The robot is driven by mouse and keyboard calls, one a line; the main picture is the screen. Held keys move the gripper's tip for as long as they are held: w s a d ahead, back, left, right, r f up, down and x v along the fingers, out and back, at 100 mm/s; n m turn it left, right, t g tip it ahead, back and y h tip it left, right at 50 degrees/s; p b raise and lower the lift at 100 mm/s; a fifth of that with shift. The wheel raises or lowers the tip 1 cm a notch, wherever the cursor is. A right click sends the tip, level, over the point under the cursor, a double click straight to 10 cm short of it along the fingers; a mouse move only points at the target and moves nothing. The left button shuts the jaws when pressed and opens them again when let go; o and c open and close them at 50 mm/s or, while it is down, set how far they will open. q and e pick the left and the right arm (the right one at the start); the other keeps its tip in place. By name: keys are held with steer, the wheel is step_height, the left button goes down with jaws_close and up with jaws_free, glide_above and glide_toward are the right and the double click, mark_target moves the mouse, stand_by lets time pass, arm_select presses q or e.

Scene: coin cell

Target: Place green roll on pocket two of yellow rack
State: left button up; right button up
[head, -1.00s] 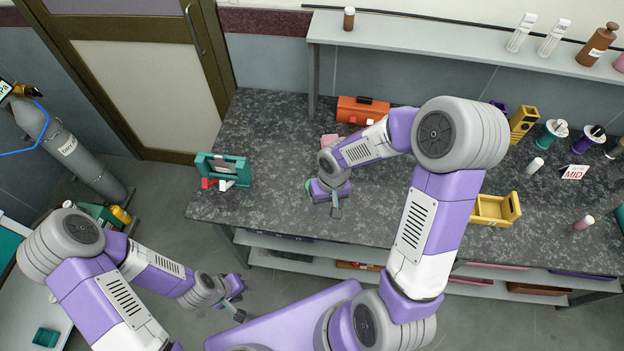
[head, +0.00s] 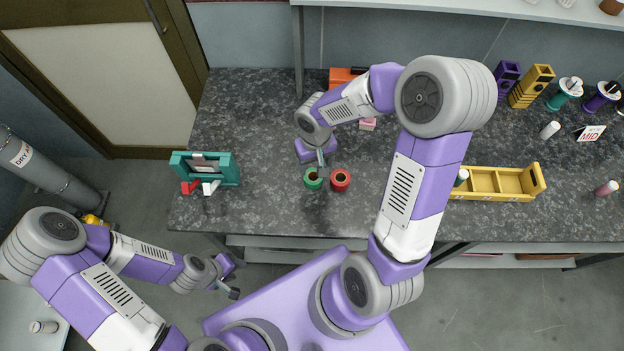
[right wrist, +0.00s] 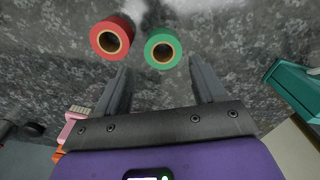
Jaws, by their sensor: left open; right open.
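The green roll (head: 313,179) stands on the dark counter with its hole facing up, just left of a red roll (head: 340,180). My right gripper (head: 321,165) is over the counter right behind the green roll. In the right wrist view the green roll (right wrist: 162,48) lies just beyond the open, empty fingers, roughly between their lines. The yellow rack (head: 496,183) lies on the counter to the right, with several pockets; a white cylinder (head: 461,177) is at its left end, which my right arm partly hides. My left gripper (head: 231,278) is open and empty, off the counter's front.
In the right wrist view the red roll (right wrist: 112,38) is close beside the green one. A teal frame (head: 205,168) stands at the counter's left end. Purple and yellow blocks and spools (head: 565,92) stand at the back right. The counter's front middle is clear.

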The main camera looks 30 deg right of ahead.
mark_target(314, 176)
steer(key=f+b, duration=0.2)
steer(key=f, duration=0.5)
steer(key=shift+a+f, duration=0.2)
steer(key=shift+r, duration=0.1)
steer(key=c, duration=0.9)
